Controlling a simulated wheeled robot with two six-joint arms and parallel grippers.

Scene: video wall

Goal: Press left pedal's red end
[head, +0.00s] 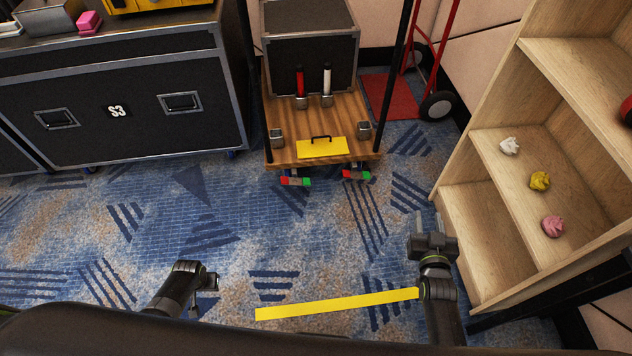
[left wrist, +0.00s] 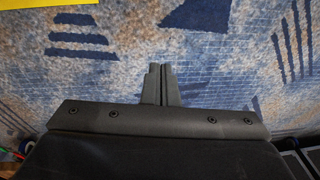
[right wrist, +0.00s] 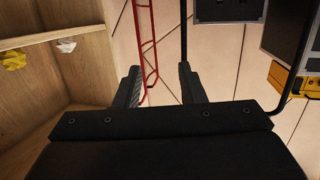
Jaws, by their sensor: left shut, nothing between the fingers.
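The left pedal (head: 295,181) shows under the front edge of the wooden cart, with a red end on its left and a green end on its right.
The cart (head: 285,150) carries a black case, a red and a white lever and a yellow plate (head: 322,148). A wooden shelf (head: 470,220) stands at right, a black S3 case (head: 120,140) at left. A yellow strip (head: 335,304) lies on otherwise open carpet.

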